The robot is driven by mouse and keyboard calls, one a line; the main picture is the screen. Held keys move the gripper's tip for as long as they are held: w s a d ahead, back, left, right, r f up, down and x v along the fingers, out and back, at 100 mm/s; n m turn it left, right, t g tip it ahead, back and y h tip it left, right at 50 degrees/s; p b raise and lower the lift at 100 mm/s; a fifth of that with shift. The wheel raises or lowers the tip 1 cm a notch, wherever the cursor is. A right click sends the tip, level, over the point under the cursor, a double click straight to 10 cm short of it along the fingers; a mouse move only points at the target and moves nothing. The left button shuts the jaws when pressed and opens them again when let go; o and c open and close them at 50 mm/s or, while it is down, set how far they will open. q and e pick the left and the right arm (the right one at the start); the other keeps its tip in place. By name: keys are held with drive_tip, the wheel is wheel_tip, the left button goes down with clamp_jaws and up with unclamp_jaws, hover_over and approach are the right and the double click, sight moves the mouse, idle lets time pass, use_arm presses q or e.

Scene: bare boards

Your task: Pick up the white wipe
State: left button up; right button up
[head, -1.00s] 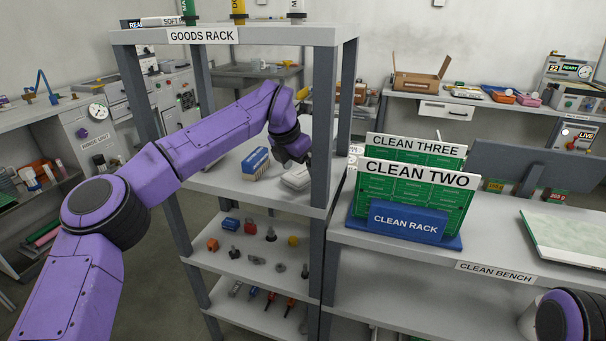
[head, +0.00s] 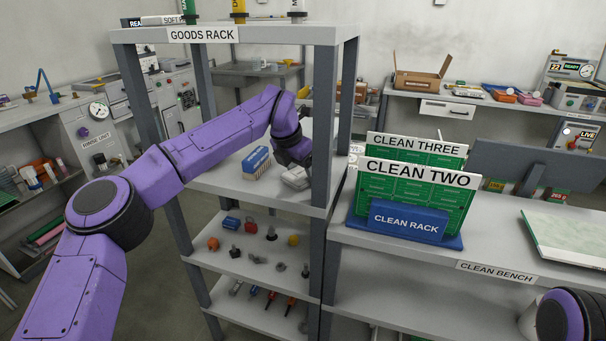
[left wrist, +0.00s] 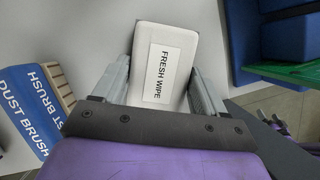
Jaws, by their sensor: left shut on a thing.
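The white wipe (left wrist: 162,60) shows in the left wrist view as a pale block labelled FRESH WIPE. It lies between the two grey fingers of my left gripper (left wrist: 160,82), which is shut on it. In the head view the wipe (head: 296,178) is on or just above the middle shelf of the goods rack (head: 225,190), partly hidden by my left gripper (head: 293,164). I cannot tell whether it touches the shelf. My right gripper is not in view; only part of my right arm shows at the lower right.
A blue dust brush (head: 256,160) lies on the same shelf, left of the wipe; it also shows in the left wrist view (left wrist: 28,118). A rack post (head: 323,130) stands close on the right. The clean rack (head: 405,222) with green boards stands on the clean bench.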

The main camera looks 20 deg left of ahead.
sight(300, 172)
use_arm(q)
drive_tip(key=r, duration=0.3)
drive_tip(key=shift+s+a+r+b, duration=0.15)
drive_tip(key=shift+s+r+b, duration=0.05)
drive_tip(key=shift+b, duration=0.15)
drive_tip(key=s+a+b, duration=0.1)
drive_tip(key=s, duration=0.1)
drive_tip(key=s+a+b, duration=0.1)
drive_tip(key=s+a, duration=0.1)
drive_tip(key=s, duration=0.1)
drive_tip(key=s+a+b, duration=0.1)
drive_tip(key=s, duration=0.2)
drive_tip(key=shift+a+f+b, duration=0.15)
drive_tip(key=shift+b, duration=0.2)
drive_tip(key=s+a, duration=0.1)
drive_tip(key=s, duration=0.1)
drive_tip(key=s+a+b, duration=0.1)
drive_tip(key=s, duration=0.2)
drive_tip(key=s+a, duration=0.1)
drive_tip(key=s, duration=0.1)
drive_tip(key=shift+s+a+r, duration=0.25)
drive_tip(key=shift+s+a, duration=0.05)
drive_tip(key=shift+s, duration=0.05)
